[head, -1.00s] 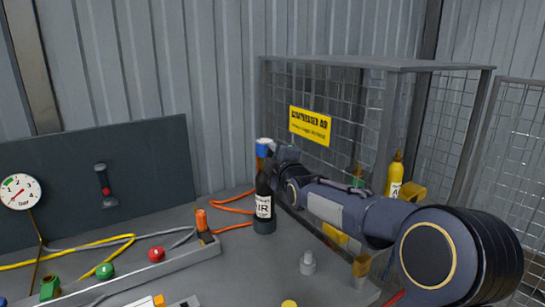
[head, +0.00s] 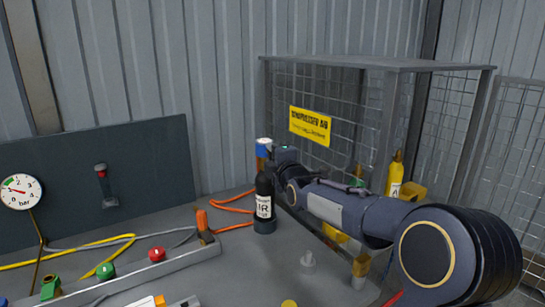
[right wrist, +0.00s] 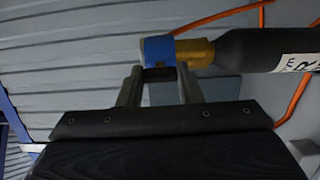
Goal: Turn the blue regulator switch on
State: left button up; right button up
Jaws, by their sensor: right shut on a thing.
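The blue regulator switch (head: 262,147) is a blue collar on the brass-coloured neck of a black air bottle (head: 264,196), which stands upright on the bench. In the right wrist view the blue switch (right wrist: 157,49) lies at the fingertips, beside the brass fitting (right wrist: 195,52). My right gripper (head: 272,157) reaches in from the right and is shut on the switch; its two fingers (right wrist: 160,72) show on either side of the switch's lower part. A round pressure gauge (head: 20,192) hangs on the dark panel at the left. My left gripper is in neither view.
A mesh cage (head: 345,120) with a yellow sign stands behind my right arm, with a yellow bottle (head: 395,175) by it. A grey rail (head: 170,262) with coloured knobs lies at the front left. Orange and yellow hoses cross the bench.

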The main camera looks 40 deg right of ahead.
jog(key=o, duration=1)
jog(key=shift+s, duration=0.1)
jog(key=v, duration=0.7)
jog(key=shift+s, duration=0.3)
jog(key=shift+a, duration=0.1)
